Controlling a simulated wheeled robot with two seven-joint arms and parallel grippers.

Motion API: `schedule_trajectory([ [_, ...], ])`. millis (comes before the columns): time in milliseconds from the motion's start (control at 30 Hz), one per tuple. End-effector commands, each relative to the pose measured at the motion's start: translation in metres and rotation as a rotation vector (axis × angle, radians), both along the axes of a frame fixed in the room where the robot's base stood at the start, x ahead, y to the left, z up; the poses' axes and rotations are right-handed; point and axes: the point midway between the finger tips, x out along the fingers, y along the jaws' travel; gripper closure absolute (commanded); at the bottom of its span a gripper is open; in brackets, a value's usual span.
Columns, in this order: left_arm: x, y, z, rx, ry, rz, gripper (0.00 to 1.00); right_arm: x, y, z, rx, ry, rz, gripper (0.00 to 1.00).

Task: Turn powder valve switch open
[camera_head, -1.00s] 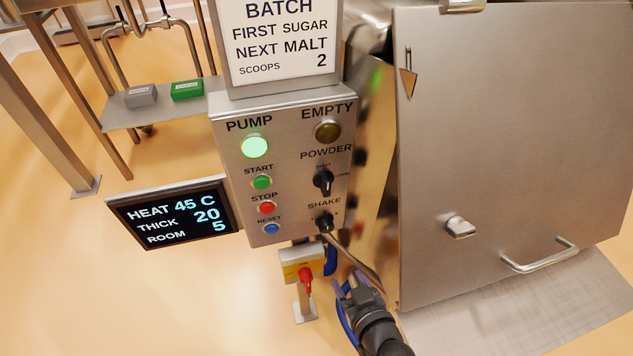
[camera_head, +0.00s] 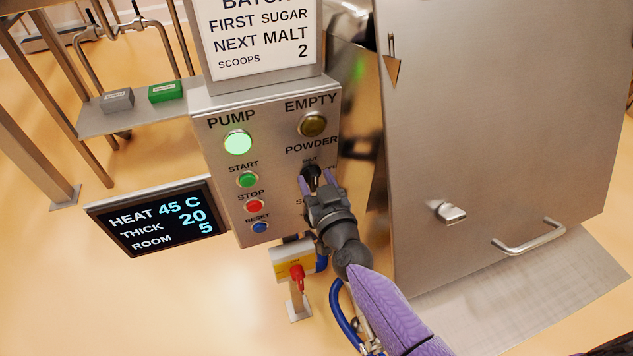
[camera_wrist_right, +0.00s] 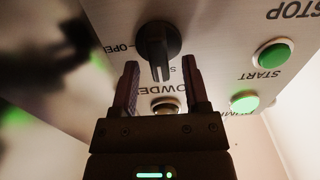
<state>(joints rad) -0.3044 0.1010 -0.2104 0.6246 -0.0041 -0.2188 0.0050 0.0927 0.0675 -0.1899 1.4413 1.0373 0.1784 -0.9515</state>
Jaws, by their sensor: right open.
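The powder valve switch (camera_head: 311,174) is a black rotary knob under the POWDER label on the metal control panel (camera_head: 222,112). In the right wrist view the black knob (camera_wrist_right: 158,45) is near the top centre, with an "OPEN" mark beside it. My right gripper (camera_head: 316,184) is in front of the knob, its fingers pointing at it. In the right wrist view the open gripper (camera_wrist_right: 162,85) has one finger on each side of the knob's lower part; contact cannot be told. The shake knob below is hidden behind my right gripper. My left gripper is not in view.
The panel also has a lit green PUMP lamp (camera_head: 238,142), a START button (camera_head: 247,180), a red STOP button (camera_head: 255,206) and a blue RESET button (camera_head: 260,228). A display (camera_head: 160,218) is at the left. The steel hopper (camera_head: 490,130) stands close on the right.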

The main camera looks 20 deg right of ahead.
Motion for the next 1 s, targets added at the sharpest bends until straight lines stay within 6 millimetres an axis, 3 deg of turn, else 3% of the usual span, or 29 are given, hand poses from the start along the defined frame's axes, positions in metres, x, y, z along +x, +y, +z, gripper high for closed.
schedule_trajectory([
  [67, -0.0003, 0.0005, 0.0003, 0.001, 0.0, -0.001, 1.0, -0.0002, 0.0, 0.0001, 0.0, 0.0, 0.0, 0.41],
  [367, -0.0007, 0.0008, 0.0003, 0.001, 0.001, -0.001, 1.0, -0.0005, 0.0, -0.0002, 0.0, 0.001, 0.0, 1.0],
  [767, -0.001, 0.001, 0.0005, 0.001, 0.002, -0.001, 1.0, -0.0006, -0.0003, -0.0003, 0.026, 0.002, 0.0, 1.0],
  [1000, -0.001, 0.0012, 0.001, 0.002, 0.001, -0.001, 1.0, -0.0005, -0.0016, -0.0003, 0.154, 0.005, 0.001, 1.0],
])
